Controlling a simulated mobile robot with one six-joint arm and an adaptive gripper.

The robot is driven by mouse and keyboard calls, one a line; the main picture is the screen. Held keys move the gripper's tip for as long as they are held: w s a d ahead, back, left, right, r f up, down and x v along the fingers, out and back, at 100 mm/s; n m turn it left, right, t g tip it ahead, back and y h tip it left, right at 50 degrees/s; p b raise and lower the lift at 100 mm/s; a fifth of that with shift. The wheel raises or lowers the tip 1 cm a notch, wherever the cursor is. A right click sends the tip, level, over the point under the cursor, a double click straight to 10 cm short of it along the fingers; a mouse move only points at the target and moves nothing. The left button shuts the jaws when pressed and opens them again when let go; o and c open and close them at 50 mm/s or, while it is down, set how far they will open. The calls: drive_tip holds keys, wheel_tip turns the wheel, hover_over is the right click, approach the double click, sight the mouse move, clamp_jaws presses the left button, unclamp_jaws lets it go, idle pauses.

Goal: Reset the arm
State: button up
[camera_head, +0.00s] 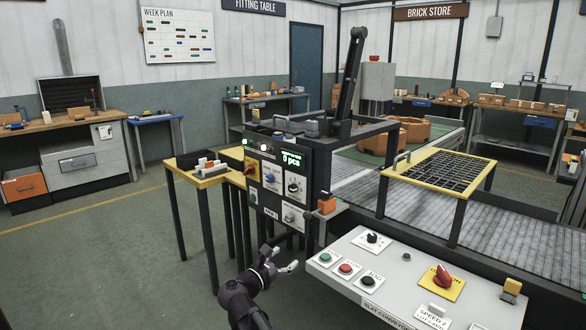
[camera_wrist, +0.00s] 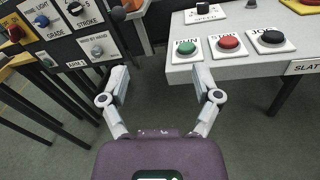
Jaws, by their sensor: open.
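My gripper (camera_head: 280,260) is at the lower middle of the head view, at the end of my dark arm. It hangs over the floor, left of the grey conveyor control desk and in front of the black upright panel. In the wrist view my gripper (camera_wrist: 160,85) has its two pale fingers spread apart, with only green floor between them. Nothing is held. The arm is partly folded and its lower part is cut off by the bottom edge of the head view.
The slat conveyor desk (camera_head: 408,270) with green, red and black buttons is close on the right. The black panel (camera_head: 283,178) with knobs and a "0 pcs" display stands ahead. A yellow-topped table (camera_head: 212,180) is to its left. Open floor (camera_head: 110,250) lies at left.

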drive_tip(key=s+d+f+m+g+y, duration=0.3)
drive_tip(key=s+d+f+m+g, duration=0.25)
drive_tip(key=d+f+m, duration=0.3)
drive_tip(key=s+d+f+m+g+y, duration=0.2)
drive_tip(key=s+d+f+m+g, duration=0.4)
drive_tip(key=d+m, duration=0.35)
drive_tip(key=s+d+f+m+g+y, duration=0.2)
drive_tip(key=s+f+m+g+y, duration=0.15)
drive_tip(key=s+m+y, duration=0.35)
wheel_tip(320, 180, up, 20)
drive_tip(key=w+m+t+p, duration=0.1)
drive_tip(key=p, duration=1.9)
drive_tip(key=shift+a+h+p, duration=0.15)
drive_tip(key=shift+h+p, duration=0.15)
drive_tip(key=shift+p, duration=0.05)
